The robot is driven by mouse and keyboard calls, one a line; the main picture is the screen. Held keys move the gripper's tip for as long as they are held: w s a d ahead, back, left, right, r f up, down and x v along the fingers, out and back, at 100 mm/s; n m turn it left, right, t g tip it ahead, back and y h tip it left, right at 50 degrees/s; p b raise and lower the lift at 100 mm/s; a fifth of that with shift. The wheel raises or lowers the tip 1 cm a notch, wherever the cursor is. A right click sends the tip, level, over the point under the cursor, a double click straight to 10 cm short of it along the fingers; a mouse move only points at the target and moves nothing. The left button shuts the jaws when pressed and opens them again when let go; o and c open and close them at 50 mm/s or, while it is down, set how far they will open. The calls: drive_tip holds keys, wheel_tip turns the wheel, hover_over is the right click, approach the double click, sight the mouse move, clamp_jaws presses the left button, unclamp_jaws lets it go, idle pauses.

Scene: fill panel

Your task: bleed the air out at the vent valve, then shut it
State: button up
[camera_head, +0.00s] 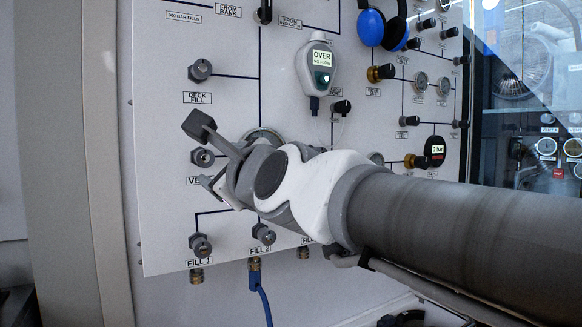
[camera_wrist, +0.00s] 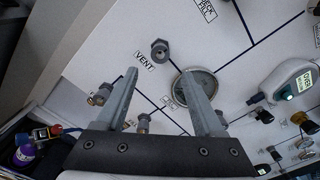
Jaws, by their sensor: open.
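The vent valve (camera_head: 203,157) is a dark grey knob on the white panel, above a partly hidden label that begins "VE". In the wrist view the vent valve (camera_wrist: 160,48) stands beside the full VENT label (camera_wrist: 145,61), just beyond the gap between my fingertips. My gripper (camera_wrist: 158,73) is open and empty, its two grey fingers apart and pointing towards the valve without touching it. In the head view my gripper (camera_head: 212,188) is just below the valve, and the wrist hides part of the panel behind it.
A round gauge (camera_wrist: 198,84) lies behind my right finger in the wrist view. A handheld display (camera_head: 320,65) reads "OVER NO FLOW"; a black readout (camera_head: 435,150) shows 0 bar. The deck fill knob (camera_head: 200,70) is above; the Fill 1 knob (camera_head: 200,245) is below, near a blue hose (camera_head: 263,300).

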drive_tip(key=p+v, duration=0.1)
drive_tip(key=v, duration=0.7)
drive_tip(key=shift+d, duration=0.1)
drive_tip(key=s+d+f+n+g+h, duration=0.1)
drive_tip(key=d+f+n+g+h, duration=0.1)
drive_tip(key=d+f+n, duration=0.55)
drive_tip(key=s+d+f+n+g+h, duration=0.1)
drive_tip(key=d+f+n+g+h, duration=0.2)
drive_tip(key=f, duration=0.7)
drive_tip(key=s+d+f+n+g+h, duration=0.4)
drive_tip(key=s+d+f+n+g, duration=0.1)
drive_tip(key=s+d+f+n, duration=0.7)
wheel_tip(320, 180, up, 25)
drive_tip(key=w+a+m+p, duration=0.1)
drive_tip(key=w+p, duration=0.1)
drive_tip(key=p, duration=2.4)
drive_tip(key=shift+w+f, duration=0.15)
drive_tip(key=shift+w, duration=0.2)
drive_tip(key=shift+m, duration=0.25)
